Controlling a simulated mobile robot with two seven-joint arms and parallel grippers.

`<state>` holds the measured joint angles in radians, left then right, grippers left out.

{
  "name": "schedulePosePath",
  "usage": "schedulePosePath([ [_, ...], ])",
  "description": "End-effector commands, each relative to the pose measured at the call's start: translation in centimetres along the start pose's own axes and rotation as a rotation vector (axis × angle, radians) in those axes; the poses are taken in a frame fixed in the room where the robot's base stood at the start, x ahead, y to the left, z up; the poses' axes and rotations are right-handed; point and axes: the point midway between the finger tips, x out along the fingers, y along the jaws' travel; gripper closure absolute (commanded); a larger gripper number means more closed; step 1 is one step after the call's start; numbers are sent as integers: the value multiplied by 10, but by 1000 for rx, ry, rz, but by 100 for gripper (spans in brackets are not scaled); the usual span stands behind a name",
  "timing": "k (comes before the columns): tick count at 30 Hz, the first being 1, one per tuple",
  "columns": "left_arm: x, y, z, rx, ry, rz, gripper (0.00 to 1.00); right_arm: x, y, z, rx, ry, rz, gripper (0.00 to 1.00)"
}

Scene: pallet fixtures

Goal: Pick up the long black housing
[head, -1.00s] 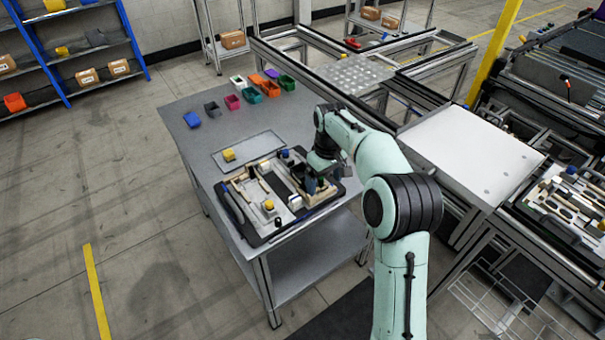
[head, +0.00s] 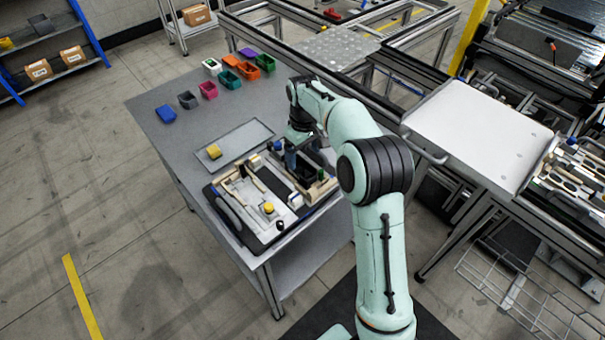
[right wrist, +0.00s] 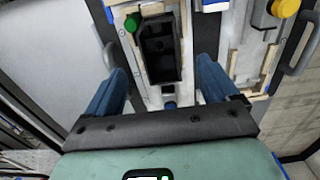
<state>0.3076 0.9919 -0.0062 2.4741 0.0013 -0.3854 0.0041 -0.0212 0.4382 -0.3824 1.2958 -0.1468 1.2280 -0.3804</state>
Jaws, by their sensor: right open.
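The long black housing (right wrist: 160,48) is a narrow, open-topped black trough. It sits in a light-coloured fixture on the dark pallet (head: 283,236) on the grey table. In the head view the housing (head: 305,172) shows partly beside my right gripper (head: 291,158). In the right wrist view my right gripper (right wrist: 160,75) is open, with one blue finger on each side of the housing's line. There are gaps between the fingers and the housing, and nothing is held. I cannot tell the exact height of the fingertips above it. My left gripper is out of view.
A green knob (right wrist: 131,22) stands beside the housing. A yellow knob (right wrist: 285,8) is farther right. A shallow grey tray (head: 240,143) with a yellow block lies behind the pallet. Several coloured bins line the table's back. A white-topped stand (head: 470,130) is to the right.

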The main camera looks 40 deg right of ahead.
Motion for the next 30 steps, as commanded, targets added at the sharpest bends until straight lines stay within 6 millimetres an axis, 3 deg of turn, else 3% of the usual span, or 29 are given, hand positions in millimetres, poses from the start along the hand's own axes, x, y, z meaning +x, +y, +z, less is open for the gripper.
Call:
schedulePosePath([
  [5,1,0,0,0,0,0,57,11,0,0,0,0,0,13],
  [15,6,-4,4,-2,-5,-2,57,55,0,3,1,1,0,13],
  [23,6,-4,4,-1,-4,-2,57,58,0,3,1,4,0,13],
  [26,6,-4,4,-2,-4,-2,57,58,0,3,0,3,0,39],
  [29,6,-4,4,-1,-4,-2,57,58,0,3,0,3,0,71],
  [30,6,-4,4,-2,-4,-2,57,58,0,3,0,3,0,77],
])
